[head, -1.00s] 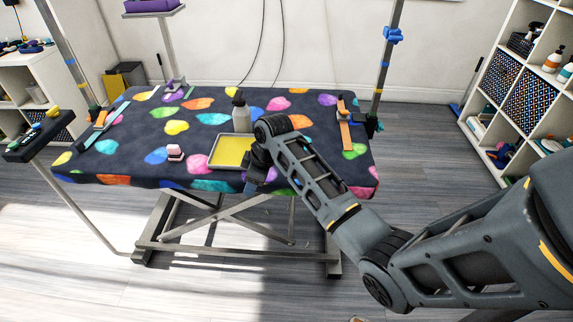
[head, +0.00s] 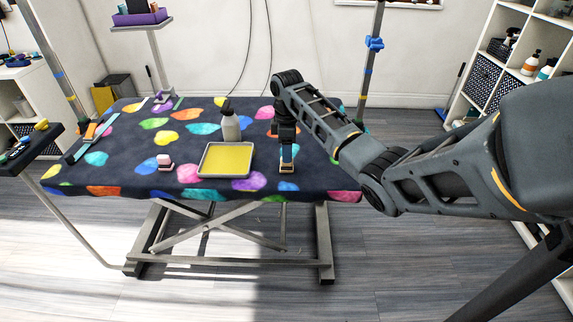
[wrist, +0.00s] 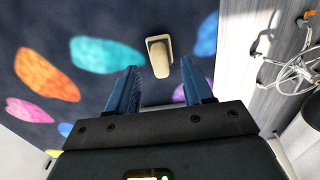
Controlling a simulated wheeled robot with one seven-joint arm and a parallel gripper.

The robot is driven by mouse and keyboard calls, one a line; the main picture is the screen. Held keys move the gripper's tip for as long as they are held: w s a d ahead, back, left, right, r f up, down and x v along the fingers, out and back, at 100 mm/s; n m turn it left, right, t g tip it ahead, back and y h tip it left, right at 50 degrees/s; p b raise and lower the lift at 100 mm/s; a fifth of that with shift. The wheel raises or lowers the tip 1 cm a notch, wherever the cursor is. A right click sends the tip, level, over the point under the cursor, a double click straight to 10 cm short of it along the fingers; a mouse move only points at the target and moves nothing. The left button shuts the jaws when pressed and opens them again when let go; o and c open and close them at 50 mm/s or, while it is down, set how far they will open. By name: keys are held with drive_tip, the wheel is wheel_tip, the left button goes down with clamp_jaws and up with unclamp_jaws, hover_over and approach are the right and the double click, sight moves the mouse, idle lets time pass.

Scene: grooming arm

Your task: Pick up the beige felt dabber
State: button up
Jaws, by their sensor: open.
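The beige felt dabber (wrist: 160,57) lies on the dark, colour-spotted table cover in the wrist view, ahead of and between the two blue fingers. My gripper (wrist: 159,66) is open, with nothing between its fingers. In the head view my gripper (head: 287,160) points down near the table's front edge, right of the tray. The dabber (head: 287,169) shows there as a small pale patch just below the fingertips, partly hidden by them. I cannot tell the exact height gap.
A yellow-bottomed tray (head: 200,173) lies left of my gripper, with a grey bottle (head: 230,127) behind it. A pink-and-white block (head: 165,162) stands further left. The table cover (head: 130,175) is otherwise largely clear around them. A post (head: 369,70) rises at the back right.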

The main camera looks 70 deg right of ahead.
sight(284, 168)
drive_tip(key=shift+f, duration=1.85)
drive_tip(key=shift+c, duration=0.5)
clamp_jaws()
